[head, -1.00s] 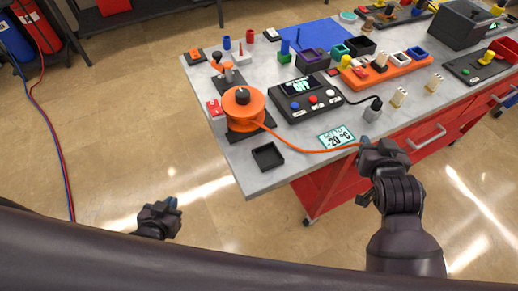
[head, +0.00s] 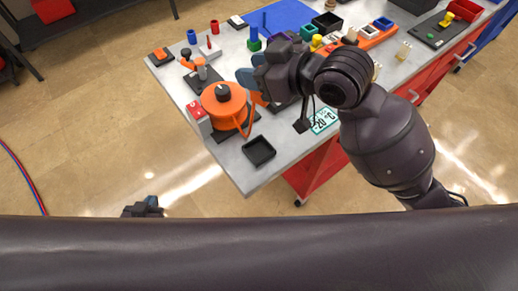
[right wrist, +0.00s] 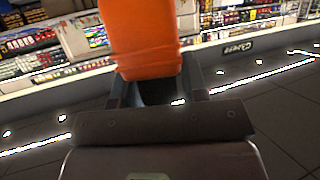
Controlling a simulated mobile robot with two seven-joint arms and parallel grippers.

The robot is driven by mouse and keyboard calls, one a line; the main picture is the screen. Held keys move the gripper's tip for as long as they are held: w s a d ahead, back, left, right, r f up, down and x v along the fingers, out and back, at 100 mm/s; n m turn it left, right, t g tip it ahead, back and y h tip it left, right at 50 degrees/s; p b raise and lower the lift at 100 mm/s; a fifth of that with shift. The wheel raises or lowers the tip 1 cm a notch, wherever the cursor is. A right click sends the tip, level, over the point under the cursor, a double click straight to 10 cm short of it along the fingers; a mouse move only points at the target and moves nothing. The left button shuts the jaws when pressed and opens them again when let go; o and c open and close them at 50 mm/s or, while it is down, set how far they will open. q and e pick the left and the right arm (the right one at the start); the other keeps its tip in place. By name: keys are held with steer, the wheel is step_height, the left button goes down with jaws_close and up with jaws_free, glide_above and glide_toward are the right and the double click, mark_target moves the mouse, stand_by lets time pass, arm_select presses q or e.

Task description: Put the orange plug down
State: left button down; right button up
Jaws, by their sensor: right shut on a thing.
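My right gripper (head: 252,80) is above the table, just right of the orange reel (head: 219,110) with its black knob. The right wrist view shows it shut on the orange plug (right wrist: 144,45), which stands up between the fingers. In the head view a bit of orange (head: 257,99) shows below the fingers, beside the reel; whether it is plug or cable is unclear. A small black tray (head: 259,151) lies empty in front of the reel. My left gripper (head: 145,207) is low at the left, off the table; its jaws are too small to read.
My right arm hides most of the dark control box. A -20 °C label (head: 322,120) lies near the table's front edge. A red switch box (head: 197,112) is left of the reel. Small coloured blocks and a blue mat (head: 280,15) are behind.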

steer(key=shift+s+a+r+n, duration=0.15)
steer(key=shift+s+a+n, duration=0.1)
steer(key=shift+n, duration=0.05)
steer(key=shift+s+a+f+g, duration=0.1)
steer(key=shift+f+g, duration=0.1)
steer(key=shift+g, duration=0.1)
steer(key=b, duration=0.1)
glide_above(254, 149)
steer(key=shift+y, duration=0.3)
step_height(254, 149, down, 19)
steer(key=shift+f, duration=0.2)
steer(key=shift+f, duration=0.15)
steer(key=o, duration=1)
steer(key=shift+c, duration=0.2)
steer(key=shift+r, duration=0.25)
steer(key=v, duration=1.1)
steer(key=shift+s+d+b, duration=0.25)
steer(key=shift+d+b, duration=0.05)
steer(key=shift+b, duration=0.15)
